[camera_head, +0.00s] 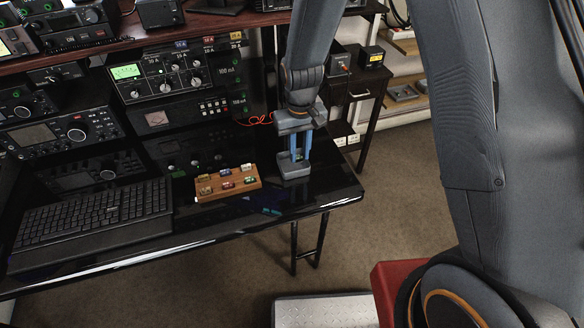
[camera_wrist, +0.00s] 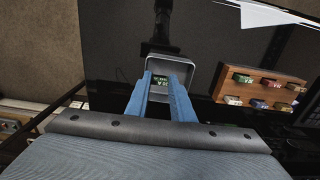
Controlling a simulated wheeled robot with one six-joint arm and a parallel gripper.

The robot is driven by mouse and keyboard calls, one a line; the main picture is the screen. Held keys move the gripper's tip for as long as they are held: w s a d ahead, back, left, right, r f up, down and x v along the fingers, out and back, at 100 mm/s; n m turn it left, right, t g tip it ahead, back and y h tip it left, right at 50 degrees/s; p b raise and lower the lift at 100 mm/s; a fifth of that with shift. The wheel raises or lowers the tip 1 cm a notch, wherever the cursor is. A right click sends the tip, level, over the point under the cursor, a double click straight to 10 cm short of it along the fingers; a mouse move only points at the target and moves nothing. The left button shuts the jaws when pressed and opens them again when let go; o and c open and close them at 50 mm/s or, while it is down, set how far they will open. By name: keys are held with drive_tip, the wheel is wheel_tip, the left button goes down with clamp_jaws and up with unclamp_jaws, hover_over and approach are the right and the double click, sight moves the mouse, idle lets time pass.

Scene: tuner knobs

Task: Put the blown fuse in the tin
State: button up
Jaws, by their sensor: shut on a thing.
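A small grey open tin (camera_head: 293,171) stands on the glossy black desk near its right end. It also shows in the wrist view (camera_wrist: 171,63). My gripper (camera_head: 300,156) points down at the tin with its blue fingers close together. In the wrist view my gripper (camera_wrist: 162,90) is shut on a small dark green fuse (camera_wrist: 160,80) with pale lettering. The fuse appears within the tin's outline; whether it touches the bottom cannot be told. The fingers hide part of it. Whether it is blown cannot be seen.
A wooden fuse block (camera_head: 228,186) with several coloured fuses stands left of the tin. A keyboard (camera_head: 95,218) lies further left. Radio equipment (camera_head: 165,80) stands behind. The desk's front right edge is close to the tin.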

drive_tip(key=shift+f, duration=0.15)
drive_tip(key=o, duration=1.1)
drive_tip(key=shift+r+b, duration=0.8)
drive_tip(key=shift+r, duration=3.15)
drive_tip(key=s+d+r+m, duration=0.1)
drive_tip(key=s+d+r, duration=0.1)
drive_tip(key=s+d, duration=0.3)
drive_tip(key=s+d+r+m, duration=0.1)
drive_tip(key=s+d+r, duration=0.1)
drive_tip(key=s+d, duration=0.3)
drive_tip(key=s+d+r+m+t, duration=0.1)
drive_tip(key=s+d+r, duration=0.1)
drive_tip(key=s+d, duration=0.2)
drive_tip(key=shift+s+d, duration=0.4)
drive_tip(key=shift+s, duration=0.15)
